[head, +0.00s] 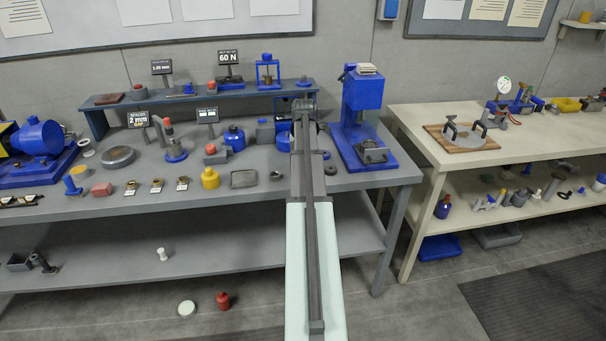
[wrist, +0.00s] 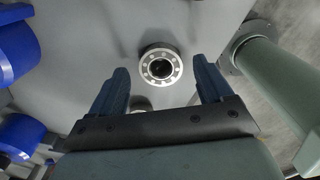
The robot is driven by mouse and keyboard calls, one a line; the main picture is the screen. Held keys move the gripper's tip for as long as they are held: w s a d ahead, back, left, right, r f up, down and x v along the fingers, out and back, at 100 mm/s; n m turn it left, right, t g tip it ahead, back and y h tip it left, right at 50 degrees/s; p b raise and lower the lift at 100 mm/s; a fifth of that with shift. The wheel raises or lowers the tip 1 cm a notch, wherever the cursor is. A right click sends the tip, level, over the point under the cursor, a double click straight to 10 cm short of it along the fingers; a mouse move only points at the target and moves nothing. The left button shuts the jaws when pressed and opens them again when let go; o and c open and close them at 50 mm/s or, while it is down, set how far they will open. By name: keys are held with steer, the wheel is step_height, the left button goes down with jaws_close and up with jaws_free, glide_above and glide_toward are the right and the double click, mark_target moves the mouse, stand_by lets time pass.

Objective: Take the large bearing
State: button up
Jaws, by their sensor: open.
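In the wrist view, a round metal bearing (wrist: 160,67) with a bright ring of balls and a dark centre hole lies flat on the grey bench top (wrist: 100,25). My gripper (wrist: 160,64) is open and empty, and in the picture the bearing shows between its two dark blue fingers, near the tips. I see no contact with either finger, and cannot tell the height gap. A second small round part (wrist: 141,103) is mostly hidden behind the gripper's body. In the head view my arm covers part of the bench (head: 255,205), and the fingers cannot be made out.
Blue parts (wrist: 18,45) stand at the left of the wrist view. A raised shelf (head: 130,101) runs behind.

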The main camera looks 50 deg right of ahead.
steer(key=shift+f, duration=0.85)
steer(key=shift+c, duration=0.3)
steer(key=c, duration=1.1)
steer(key=shift+c, duration=0.2)
